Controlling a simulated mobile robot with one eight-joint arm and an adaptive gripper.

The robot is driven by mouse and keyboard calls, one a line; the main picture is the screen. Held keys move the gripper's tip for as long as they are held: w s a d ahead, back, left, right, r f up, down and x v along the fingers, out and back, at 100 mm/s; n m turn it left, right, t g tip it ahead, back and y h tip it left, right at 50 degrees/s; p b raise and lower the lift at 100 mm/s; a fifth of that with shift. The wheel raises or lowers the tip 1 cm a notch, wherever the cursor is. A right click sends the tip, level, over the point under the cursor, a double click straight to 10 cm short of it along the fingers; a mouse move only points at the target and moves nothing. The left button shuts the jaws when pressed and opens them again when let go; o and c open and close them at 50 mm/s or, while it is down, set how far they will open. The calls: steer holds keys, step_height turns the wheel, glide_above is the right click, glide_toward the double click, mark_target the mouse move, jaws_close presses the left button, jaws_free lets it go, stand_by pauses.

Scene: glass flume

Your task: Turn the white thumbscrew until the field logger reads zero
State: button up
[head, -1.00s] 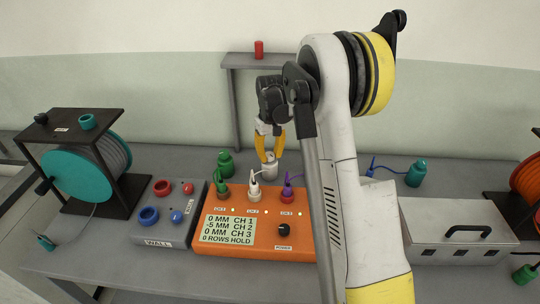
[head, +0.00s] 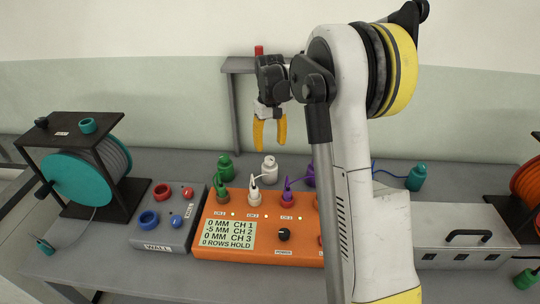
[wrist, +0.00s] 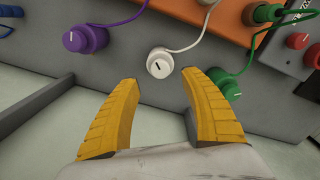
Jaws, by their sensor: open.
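The white thumbscrew (wrist: 159,65) sits on top of a white canister (head: 269,170) behind the logger; a dark line marks its face in the wrist view. The orange field logger (head: 206,250) shows 0 MM CH 1, -5 MM CH 2, 0 MM CH 3 and 0 ROWS HOLD. A white cable runs from the white canister to a white plug (head: 254,193) on the logger. My gripper (head: 269,148) is open and empty, fingers pointing down, above the white canister and apart from it. The wrist view looks down between its fingers (wrist: 159,84).
A green canister (head: 226,167) stands left of the white one and a purple canister (wrist: 86,39) on its other side, both close by. A grey WALL box (head: 146,225), teal reel (head: 78,178) and silver case (head: 450,222) share the bench. A grey shelf (head: 237,66) rises behind.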

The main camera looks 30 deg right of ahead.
mark_target(270, 159)
step_height(270, 159, up, 5)
steer(key=shift+f, duration=0.1)
steer(key=shift+a, duration=0.1)
stand_by(0.5)
steer(key=s+a+r+t, duration=0.2)
steer(key=s+a+r, duration=0.4)
steer(key=s+a, duration=0.1)
steer(key=s+a+f+t, duration=0.1)
steer(key=s+a, duration=0.4)
steer(key=s, duration=0.5)
steer(key=s+a+f+t, duration=0.2)
steer(key=s+a+t, duration=0.2)
steer(key=s, duration=0.6)
steer(key=shift+a+n, duration=0.4)
steer(key=shift+a, duration=0.65)
